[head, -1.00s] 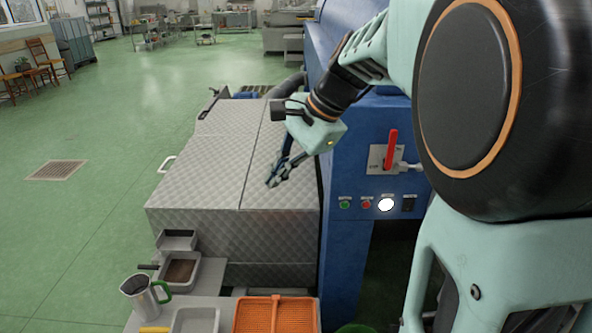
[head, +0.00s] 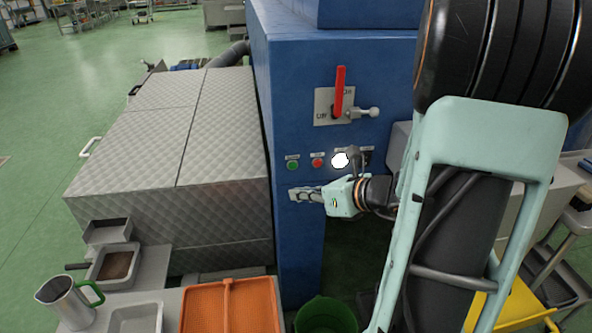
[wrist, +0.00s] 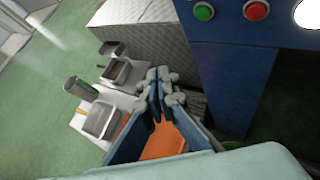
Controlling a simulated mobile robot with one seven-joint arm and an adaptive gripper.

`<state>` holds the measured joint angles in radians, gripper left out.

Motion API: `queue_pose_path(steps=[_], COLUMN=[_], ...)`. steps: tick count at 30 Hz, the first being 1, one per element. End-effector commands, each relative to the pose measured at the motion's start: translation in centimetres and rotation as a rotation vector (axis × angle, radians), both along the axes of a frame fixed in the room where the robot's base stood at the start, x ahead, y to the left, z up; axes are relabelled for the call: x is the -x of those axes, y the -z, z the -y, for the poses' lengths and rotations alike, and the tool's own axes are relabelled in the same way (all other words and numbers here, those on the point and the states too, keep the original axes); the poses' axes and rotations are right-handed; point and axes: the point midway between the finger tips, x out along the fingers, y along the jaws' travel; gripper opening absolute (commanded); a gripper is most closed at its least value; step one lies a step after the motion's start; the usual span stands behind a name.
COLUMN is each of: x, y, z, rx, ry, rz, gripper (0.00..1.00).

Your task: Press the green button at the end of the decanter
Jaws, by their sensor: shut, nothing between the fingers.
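The green button (head: 292,164) is small and round on the blue end panel of the decanter (head: 290,120). It also shows at the top of the wrist view (wrist: 204,11). A red button (head: 317,162) sits just to its right, then a glowing white lamp (head: 340,160). My gripper (head: 294,195) is shut and empty, in front of the panel a little below the green button in the head view. In the wrist view its fingers (wrist: 162,110) point away from me and downward, left of and below the button. I cannot tell whether they touch the panel.
A red lever (head: 340,92) and a grey handle beside it stick out above the buttons. A quilted metal cover (head: 150,125) stands left of the panel. Below are an orange tray (head: 205,308), a metal jug (head: 65,302) and a green bucket (head: 327,318).

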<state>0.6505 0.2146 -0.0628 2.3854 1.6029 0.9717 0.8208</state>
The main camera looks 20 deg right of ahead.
Motion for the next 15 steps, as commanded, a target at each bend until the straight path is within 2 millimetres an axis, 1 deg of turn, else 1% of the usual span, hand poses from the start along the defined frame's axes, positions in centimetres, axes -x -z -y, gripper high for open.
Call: queue_pose_path(steps=[1, 3, 15], x=[0.18, 0.32, 0.29], y=[0.61, 0.88, 0.88], z=[0.44, 0.73, 0.86], rx=[-0.015, -0.029, -0.034], ry=[0.027, 0.048, 0.057], rz=[-0.006, -0.011, -0.012], gripper=[0.0, 0.0, 0.0])
